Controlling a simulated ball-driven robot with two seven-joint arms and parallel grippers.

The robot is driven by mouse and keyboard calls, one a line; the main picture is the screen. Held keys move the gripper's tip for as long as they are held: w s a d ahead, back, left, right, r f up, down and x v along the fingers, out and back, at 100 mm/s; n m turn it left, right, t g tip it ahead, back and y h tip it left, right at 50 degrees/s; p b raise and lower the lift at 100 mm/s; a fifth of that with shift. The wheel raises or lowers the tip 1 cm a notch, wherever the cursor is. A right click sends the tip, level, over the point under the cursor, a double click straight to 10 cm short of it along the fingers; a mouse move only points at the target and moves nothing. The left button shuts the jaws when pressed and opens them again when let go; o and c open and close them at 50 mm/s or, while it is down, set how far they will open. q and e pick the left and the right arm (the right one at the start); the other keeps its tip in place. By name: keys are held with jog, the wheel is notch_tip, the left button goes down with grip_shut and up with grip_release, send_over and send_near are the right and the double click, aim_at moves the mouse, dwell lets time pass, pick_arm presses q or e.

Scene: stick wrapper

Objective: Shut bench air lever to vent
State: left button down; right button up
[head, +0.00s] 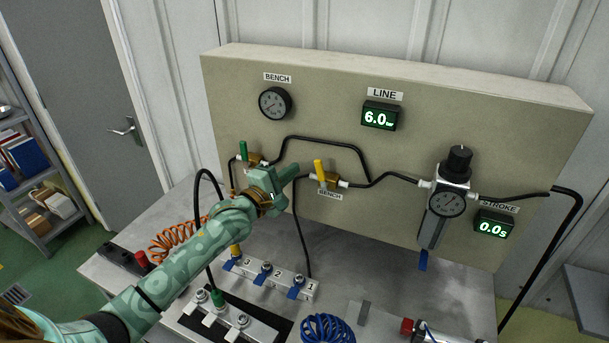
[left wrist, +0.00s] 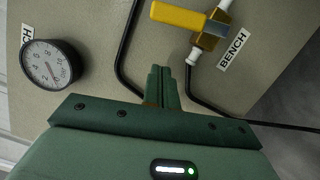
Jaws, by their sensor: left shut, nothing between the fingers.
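The bench air lever is a yellow handle (head: 319,168) on a brass valve above a BENCH label (head: 329,195), right of the panel's centre-left. It points up, across the run of the black hose. In the left wrist view the yellow handle (left wrist: 177,16) lies near the top, pointing left from its valve. My left gripper (head: 291,171) is shut and empty, just left of the yellow handle in the head view, with a gap between them. Its closed fingertips (left wrist: 160,72) are below the handle in the left wrist view. My right gripper is not in view.
A green-handled valve (head: 243,151) is left of my gripper. A BENCH gauge (head: 275,102), a LINE display (head: 380,117) reading 6.0 and a regulator (head: 448,192) are on the panel. A manifold with blue levers (head: 267,271) stands on the bench below. Black hoses run close by.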

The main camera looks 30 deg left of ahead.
aim_at(315, 164)
pick_arm(q)
jog(key=d, duration=0.2)
jog(key=d+r, duration=0.1)
jog(key=shift+s+d+p, duration=0.15)
jog(key=shift+d+p, duration=0.25)
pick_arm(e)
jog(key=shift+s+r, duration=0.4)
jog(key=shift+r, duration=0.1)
